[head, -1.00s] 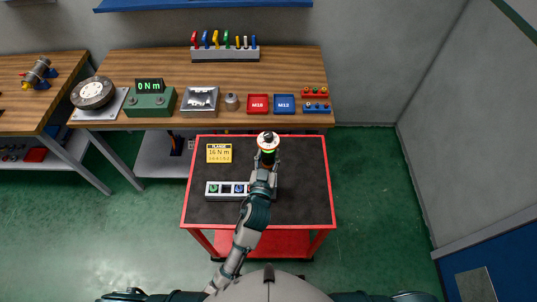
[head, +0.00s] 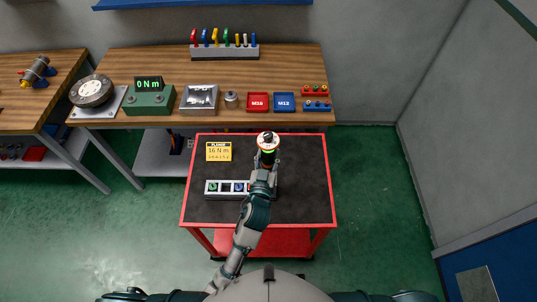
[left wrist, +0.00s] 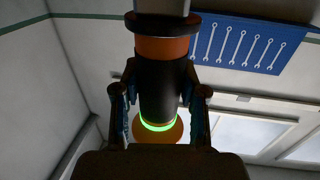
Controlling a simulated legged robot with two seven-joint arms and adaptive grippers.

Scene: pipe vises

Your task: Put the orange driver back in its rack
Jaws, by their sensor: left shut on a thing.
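My left gripper (head: 267,165) is shut on the orange driver (head: 268,141) and holds it upright over the red-edged cart. In the left wrist view the driver (left wrist: 160,85) has a black body with orange bands and a glowing green ring, with a finger on each side. The rack (head: 213,194) is a pale strip on the cart's dark top, left of and nearer than the gripper. It shows a green item, a dark square slot and a blue item; its right end is hidden by my arm. My right gripper does not show.
The cart (head: 310,190) has free room on its right. A yellow card (head: 219,151) reading 16 N m lies at its back left. The wooden bench (head: 150,65) behind bears a green 0 N m box (head: 150,102), trays marked M16 (head: 257,102) and M12 (head: 284,102), and a tool rack (head: 225,52).

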